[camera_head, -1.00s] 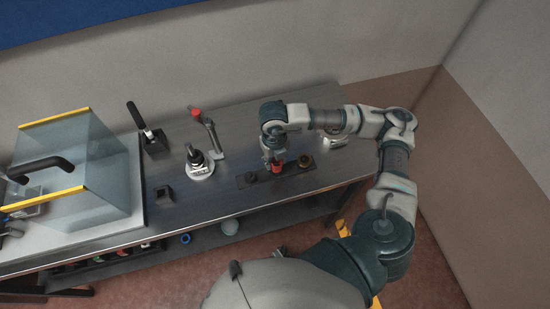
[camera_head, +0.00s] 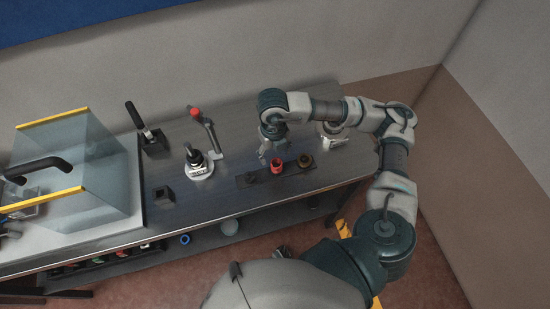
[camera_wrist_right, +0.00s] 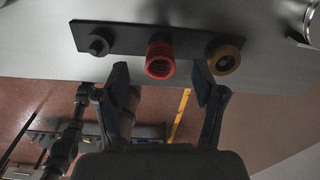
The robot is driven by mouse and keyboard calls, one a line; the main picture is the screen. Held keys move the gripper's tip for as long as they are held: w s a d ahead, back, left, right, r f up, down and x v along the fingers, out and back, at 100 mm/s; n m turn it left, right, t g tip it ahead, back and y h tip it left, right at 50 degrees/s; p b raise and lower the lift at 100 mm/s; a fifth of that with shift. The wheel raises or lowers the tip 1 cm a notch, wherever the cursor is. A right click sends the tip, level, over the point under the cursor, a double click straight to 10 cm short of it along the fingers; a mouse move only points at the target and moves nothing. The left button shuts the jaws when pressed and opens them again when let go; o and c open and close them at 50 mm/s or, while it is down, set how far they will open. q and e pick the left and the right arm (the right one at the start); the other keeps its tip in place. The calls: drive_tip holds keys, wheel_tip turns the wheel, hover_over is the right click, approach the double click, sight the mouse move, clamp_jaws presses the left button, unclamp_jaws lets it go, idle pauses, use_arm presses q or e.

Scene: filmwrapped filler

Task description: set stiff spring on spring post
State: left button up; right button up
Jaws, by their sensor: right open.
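A dark plate (camera_head: 238,183) lies near the bench's front edge and carries three pieces in a row. A dark stub (camera_head: 251,178) is at its left, a red hollow coil-like piece (camera_head: 277,166) in the middle and a brown ring-like piece (camera_head: 305,160) at its right. I cannot tell which is the stiff spring. My right gripper (camera_head: 266,157) is open and empty, just behind and left of the red piece. In the wrist view, the red piece (camera_wrist_right: 160,60) stands upright beyond and between the spread fingertips (camera_wrist_right: 162,78), apart from them. My left gripper is not in view.
Left of the plate stand a small dark block (camera_head: 164,196), a round white-based fixture (camera_head: 200,170) and a red-knobbed lever (camera_head: 204,125). A glass-sided cover (camera_head: 90,170) fills the bench's left. A metallic fixture (camera_head: 333,133) stands behind right of the plate.

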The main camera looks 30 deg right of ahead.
wheel_tip(320, 180, up, 7)
drive_tip(key=shift+w+r, duration=0.15)
idle(0.5)
